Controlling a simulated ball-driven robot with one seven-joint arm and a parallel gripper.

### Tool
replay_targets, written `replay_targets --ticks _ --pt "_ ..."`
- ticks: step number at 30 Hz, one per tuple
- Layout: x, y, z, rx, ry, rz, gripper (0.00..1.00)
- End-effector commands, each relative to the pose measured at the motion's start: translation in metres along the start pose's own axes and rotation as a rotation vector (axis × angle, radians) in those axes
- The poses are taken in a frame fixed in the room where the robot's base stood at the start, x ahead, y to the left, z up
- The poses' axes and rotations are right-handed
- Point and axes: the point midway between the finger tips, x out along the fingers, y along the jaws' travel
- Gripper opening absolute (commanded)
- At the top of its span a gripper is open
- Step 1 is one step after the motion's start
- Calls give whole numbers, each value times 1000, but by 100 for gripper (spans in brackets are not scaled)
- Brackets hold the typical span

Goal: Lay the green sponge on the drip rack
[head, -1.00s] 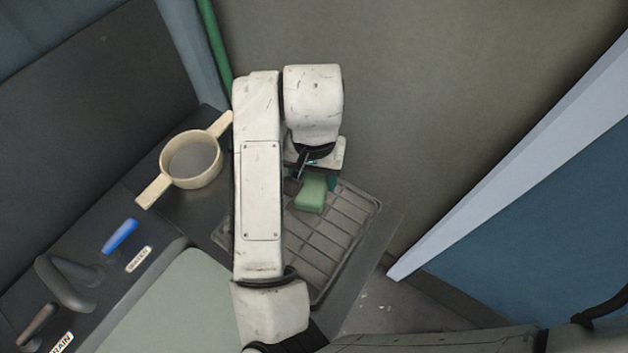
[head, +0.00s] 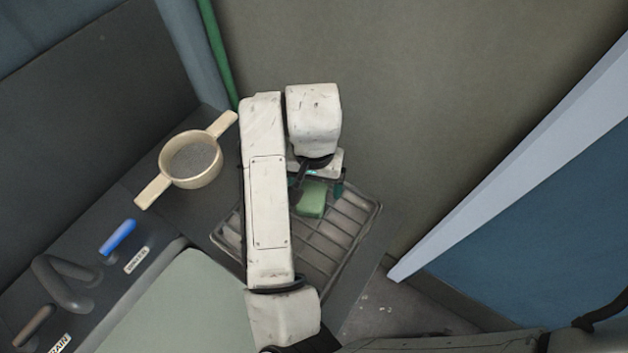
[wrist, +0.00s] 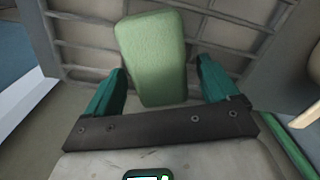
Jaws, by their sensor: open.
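The green sponge (head: 311,200) lies on the grey wire drip rack (head: 340,232), near the rack's far end. My gripper (head: 318,183) is over that end of the rack, partly hidden by my own arm. In the wrist view the sponge (wrist: 152,55) sits between the two teal fingers of my gripper (wrist: 161,78). The fingers are open, with a gap on each side of the sponge. The sponge appears to rest on the bars of the rack (wrist: 215,34). Its near end is close to the gripper's palm.
A cream two-handled strainer (head: 190,160) sits on the dark counter left of my arm. A blue lever (head: 118,237) and a grey faucet (head: 65,283) stand farther left. A wall (head: 430,120) rises behind the rack. A blue panel (head: 530,220) is at right.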

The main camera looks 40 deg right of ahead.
Motion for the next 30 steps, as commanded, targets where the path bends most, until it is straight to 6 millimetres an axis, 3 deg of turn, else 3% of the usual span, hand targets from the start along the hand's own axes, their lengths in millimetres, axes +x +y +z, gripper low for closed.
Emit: replay_targets --ticks 11,21,30 --pt "-13 0 -1 1 1 -2 88" --pt "-83 -1 0 4 -1 -7 88" --pt "-119 0 0 2 -1 -2 88"
